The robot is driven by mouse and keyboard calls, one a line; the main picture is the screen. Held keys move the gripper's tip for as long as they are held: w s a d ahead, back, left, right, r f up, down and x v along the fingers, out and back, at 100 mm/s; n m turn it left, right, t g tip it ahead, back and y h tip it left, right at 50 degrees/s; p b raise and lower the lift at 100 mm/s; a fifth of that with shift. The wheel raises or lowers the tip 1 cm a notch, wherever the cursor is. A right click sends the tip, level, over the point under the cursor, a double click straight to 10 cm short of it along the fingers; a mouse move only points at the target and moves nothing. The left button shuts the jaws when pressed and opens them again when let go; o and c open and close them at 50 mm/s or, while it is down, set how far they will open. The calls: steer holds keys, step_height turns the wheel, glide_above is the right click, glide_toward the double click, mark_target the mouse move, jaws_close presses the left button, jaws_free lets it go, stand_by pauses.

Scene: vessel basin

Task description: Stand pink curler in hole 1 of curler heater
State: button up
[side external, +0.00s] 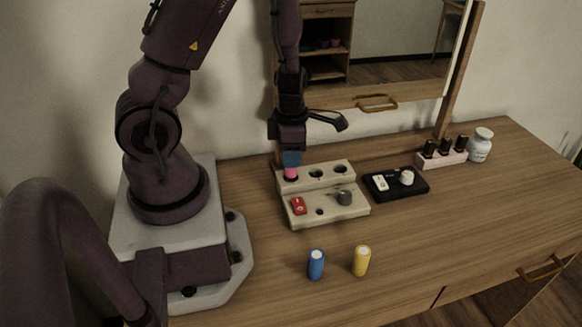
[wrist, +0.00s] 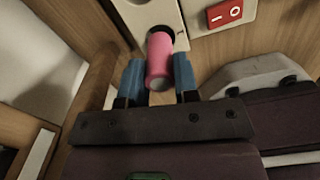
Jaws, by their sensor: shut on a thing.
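The pink curler (side external: 291,172) is upright between the blue fingers of my gripper (side external: 291,159). Its lower end is at the mouth of the leftmost back-row hole of the pale curler heater (side external: 329,184). In the wrist view the pink curler (wrist: 158,58) sits between both fingers of my gripper (wrist: 160,72), with its far end meeting the dark hole (wrist: 161,31). I cannot tell how deep it reaches. The heater's other two large holes (side external: 316,174) are empty. My gripper is shut on the curler.
A blue curler (side external: 316,264) and a yellow curler (side external: 361,260) stand in front of the heater. The heater carries a red switch (side external: 298,206) and a dark knob (side external: 345,198). A black tray (side external: 397,192), a pink bottle rack (side external: 441,160) and a white jar (side external: 480,146) stand right.

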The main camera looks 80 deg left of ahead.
steer(key=shift+f, duration=1.75)
steer(key=shift+f, duration=0.1)
steer(key=o, duration=0.9)
